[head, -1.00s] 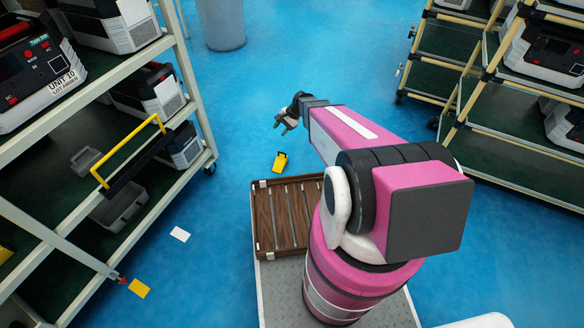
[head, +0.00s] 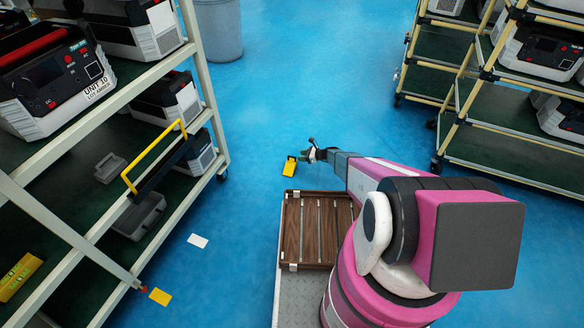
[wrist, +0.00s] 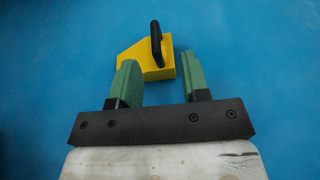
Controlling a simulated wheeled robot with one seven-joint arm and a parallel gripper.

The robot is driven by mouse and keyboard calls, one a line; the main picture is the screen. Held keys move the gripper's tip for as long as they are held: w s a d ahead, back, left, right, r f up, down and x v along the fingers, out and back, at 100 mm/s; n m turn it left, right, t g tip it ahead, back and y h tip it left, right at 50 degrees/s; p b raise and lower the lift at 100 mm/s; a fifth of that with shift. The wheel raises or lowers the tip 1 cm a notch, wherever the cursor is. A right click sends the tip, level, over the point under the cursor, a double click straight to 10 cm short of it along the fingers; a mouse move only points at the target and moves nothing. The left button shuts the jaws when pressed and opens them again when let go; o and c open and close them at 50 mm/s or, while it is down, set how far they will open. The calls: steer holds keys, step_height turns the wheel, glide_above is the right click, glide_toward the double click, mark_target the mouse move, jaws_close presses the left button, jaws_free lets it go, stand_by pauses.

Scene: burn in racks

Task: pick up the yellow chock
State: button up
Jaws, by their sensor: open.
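The yellow chock (head: 290,167) lies on the blue floor just beyond my wooden tray. It has a black handle on top, seen clearly in the wrist view, where the chock (wrist: 161,67) shows ahead of the fingertips. My gripper (head: 309,156) is at the chock's right side in the head view. In the wrist view my gripper (wrist: 158,75) is open, its two green fingers apart and nothing held between them. The left finger overlaps the chock's near side in the picture. I cannot tell whether it touches.
A shelf rack (head: 150,255) with power units stands at the left, a yellow-handled cart part on it. More racks (head: 520,150) stand at the right. A grey bin (head: 219,30) is at the back. White and yellow cards lie on the floor. Floor around the chock is clear.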

mark_target(290, 165)
steer(key=shift+s+x, duration=0.15)
steer(key=shift+x, duration=1.65)
steer(key=shift+s+x, duration=0.1)
steer(key=shift+x, duration=1.65)
jaws_close()
